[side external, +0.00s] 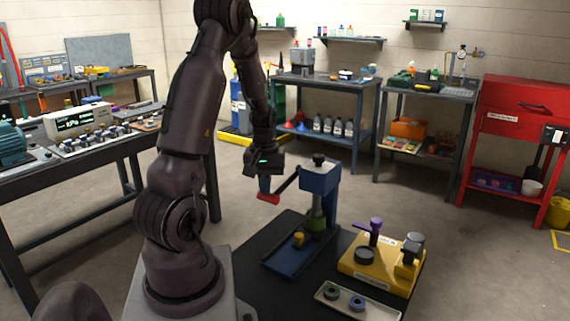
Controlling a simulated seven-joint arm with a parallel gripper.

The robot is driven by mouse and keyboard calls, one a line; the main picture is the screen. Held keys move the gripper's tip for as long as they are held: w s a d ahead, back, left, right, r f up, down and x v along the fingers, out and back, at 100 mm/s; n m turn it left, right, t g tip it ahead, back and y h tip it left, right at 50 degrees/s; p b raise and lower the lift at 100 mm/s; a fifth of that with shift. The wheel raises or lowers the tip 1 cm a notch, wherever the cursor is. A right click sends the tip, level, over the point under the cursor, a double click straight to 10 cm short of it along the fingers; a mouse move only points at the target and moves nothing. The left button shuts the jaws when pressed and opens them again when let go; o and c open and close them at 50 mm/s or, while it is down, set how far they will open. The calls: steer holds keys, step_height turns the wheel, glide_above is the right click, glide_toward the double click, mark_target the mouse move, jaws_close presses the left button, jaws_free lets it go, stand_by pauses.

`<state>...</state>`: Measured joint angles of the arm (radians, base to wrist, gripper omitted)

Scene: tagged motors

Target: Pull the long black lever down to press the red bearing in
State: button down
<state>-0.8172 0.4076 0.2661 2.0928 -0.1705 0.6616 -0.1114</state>
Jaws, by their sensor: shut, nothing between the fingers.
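The blue arbor press (319,178) stands on a black mat right of my arm. Its long black lever (288,182) slopes down to the left from the press head and ends in a red grip (268,198). My gripper (264,186) is shut and empty, just above the red grip; I cannot tell whether it touches it. A grey ram (315,205) points down at a green part (316,224) on the press base. A small orange-yellow part (298,240) sits at the front of the base. I cannot make out a red bearing.
A yellow fixture (350,268) with a purple-topped post (375,226) stands right of the press. A tray (345,309) with a green ring (332,291) and a blue ring (357,303) lies in front. Benches and a red cabinet (515,115) stand farther back.

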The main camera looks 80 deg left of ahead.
steer(key=shift+f, duration=1.05)
steer(key=shift+w+f, duration=0.1)
steer(key=shift+f, duration=0.65)
steer(key=shift+a+r, duration=0.15)
steer(key=shift+r, duration=1.95)
step_height(320, 180, up, 13)
